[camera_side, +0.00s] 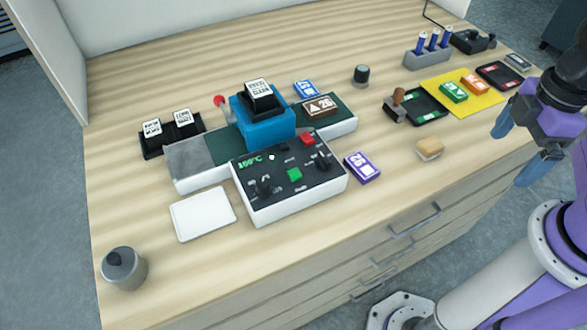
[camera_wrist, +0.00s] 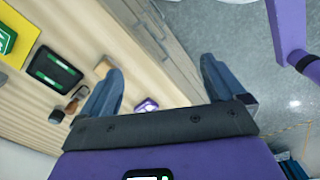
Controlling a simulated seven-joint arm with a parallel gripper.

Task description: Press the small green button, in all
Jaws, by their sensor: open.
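The small green button (camera_side: 295,174) sits on the dark top of a white control box (camera_side: 290,205) near the middle of the table in the side view. A red button (camera_side: 308,139), dark knobs and a green "100°C" readout share that panel. My gripper (camera_side: 515,152) is open and empty at the right, beyond the table's front edge and well apart from the button. In the wrist view its blue fingers (camera_wrist: 160,90) are spread wide with nothing between them. The wrist view does not show the button.
A blue block (camera_side: 262,122) stands on the laminating unit behind the panel. A purple card block (camera_side: 362,168), a tan block (camera_side: 430,149) and a wooden-handled stamp (camera_side: 397,105) lie between the panel and my gripper. A white pad (camera_side: 203,214) lies left. Front table surface is mostly clear.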

